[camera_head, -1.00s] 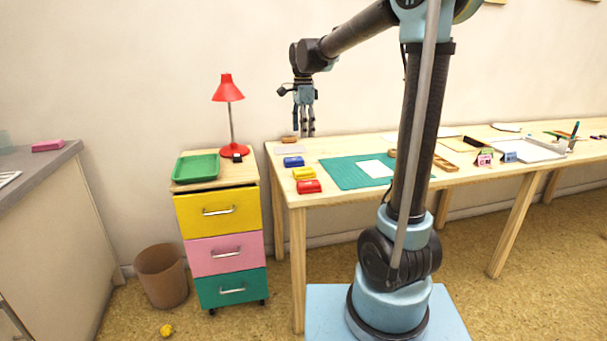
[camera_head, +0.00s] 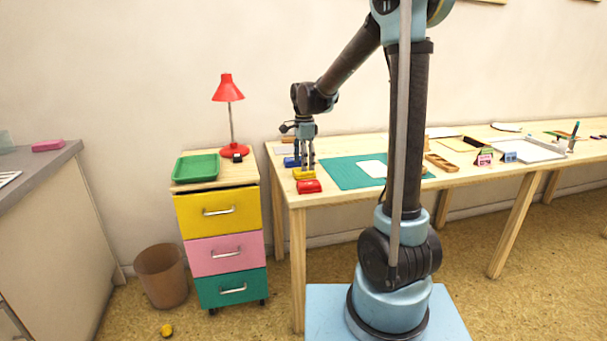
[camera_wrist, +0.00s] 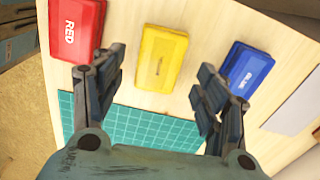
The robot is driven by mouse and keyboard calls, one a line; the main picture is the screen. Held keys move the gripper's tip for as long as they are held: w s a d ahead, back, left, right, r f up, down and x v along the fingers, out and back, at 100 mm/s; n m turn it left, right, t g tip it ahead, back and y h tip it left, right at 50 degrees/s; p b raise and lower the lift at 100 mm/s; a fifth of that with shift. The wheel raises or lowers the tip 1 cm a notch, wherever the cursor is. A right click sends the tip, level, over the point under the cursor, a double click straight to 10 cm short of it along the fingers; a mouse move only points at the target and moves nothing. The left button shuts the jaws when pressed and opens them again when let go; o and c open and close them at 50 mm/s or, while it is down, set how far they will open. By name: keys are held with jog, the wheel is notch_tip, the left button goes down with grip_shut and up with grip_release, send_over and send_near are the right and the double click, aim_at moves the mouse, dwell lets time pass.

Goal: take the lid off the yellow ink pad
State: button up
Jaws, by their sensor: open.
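The yellow ink pad (camera_wrist: 163,58) lies on the wooden table with its lid on. In the wrist view it sits between and beyond the fingers of my gripper (camera_wrist: 155,95), which are spread open and empty. In the head view the yellow pad (camera_head: 304,175) lies between the red and blue pads, just under my gripper (camera_head: 305,168), which points down. The fingers partly cover the pad there. I cannot tell the exact gap between fingertips and pad.
The red pad (camera_wrist: 77,28) lies left of the yellow one and the blue pad (camera_wrist: 245,70) lies right, both close to the fingers. A green cutting mat (camera_head: 340,175) lies beside them. A red lamp (camera_head: 228,90) and green tray (camera_head: 196,168) stand on the drawer unit.

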jog(key=shift+f, duration=1.25)
jog(key=shift+c, duration=0.3)
jog(key=c, duration=0.8)
jog(key=shift+r, duration=0.15)
